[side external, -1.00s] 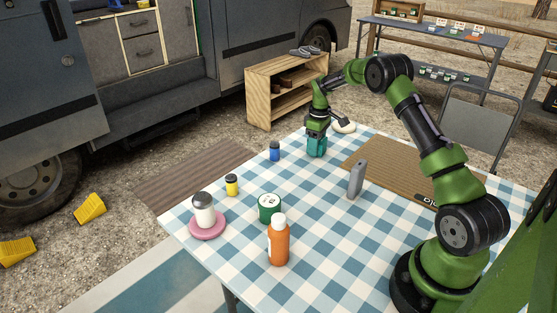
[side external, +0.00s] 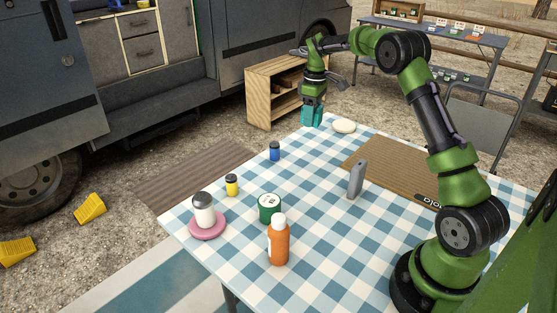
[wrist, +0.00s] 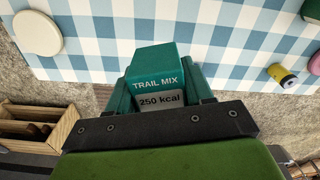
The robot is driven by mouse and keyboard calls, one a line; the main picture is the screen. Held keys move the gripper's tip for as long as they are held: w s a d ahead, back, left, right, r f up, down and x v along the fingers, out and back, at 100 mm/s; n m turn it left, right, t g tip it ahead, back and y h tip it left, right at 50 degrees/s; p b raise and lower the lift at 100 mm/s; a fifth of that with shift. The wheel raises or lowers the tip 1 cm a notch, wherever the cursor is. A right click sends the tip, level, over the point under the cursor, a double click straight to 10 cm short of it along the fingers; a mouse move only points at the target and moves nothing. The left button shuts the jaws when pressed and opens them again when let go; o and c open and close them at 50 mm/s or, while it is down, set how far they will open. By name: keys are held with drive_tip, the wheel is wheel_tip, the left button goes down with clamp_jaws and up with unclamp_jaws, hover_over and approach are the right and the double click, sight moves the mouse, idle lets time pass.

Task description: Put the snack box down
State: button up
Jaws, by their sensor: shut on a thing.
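The snack box (side external: 312,112) is a teal carton. In the wrist view the snack box (wrist: 160,58) shows "TRAIL MIX" and "250 kcal" on its near end. My gripper (side external: 312,98) is shut on it, with one finger on each side; in the wrist view my gripper (wrist: 160,82) frames the box left and right. In the side view the box hangs upright at the far edge of the checked table (side external: 335,215). It looks raised clear of the cloth; its exact height is hard to tell.
A white round thing (side external: 344,126) lies close by on the table. A brown mat (side external: 395,170) lies right. A wooden shelf (side external: 283,90) stands beyond the edge.

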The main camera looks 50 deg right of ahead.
drive_tip(key=s+a+f+n, duration=0.1)
drive_tip(key=s+a+n, duration=0.35)
drive_tip(key=a, duration=0.75)
drive_tip(key=shift+n, duration=0.65)
drive_tip(key=s+a+f, duration=0.2)
drive_tip(key=s, duration=0.2)
drive_tip(key=s+a+f, duration=0.2)
drive_tip(key=s, duration=0.2)
drive_tip(key=s+a+f, duration=0.1)
drive_tip(key=s+a, duration=0.2)
drive_tip(key=s, duration=0.1)
drive_tip(key=shift+f, duration=0.4)
drive_tip(key=shift+w+f, duration=0.1)
drive_tip(key=shift+f, duration=0.1)
hover_over(277, 181)
drive_tip(key=shift+f, duration=2.45)
drive_tip(key=shift+f, duration=0.1)
drive_tip(key=o, duration=1.1)
drive_tip(key=shift+c, duration=0.2)
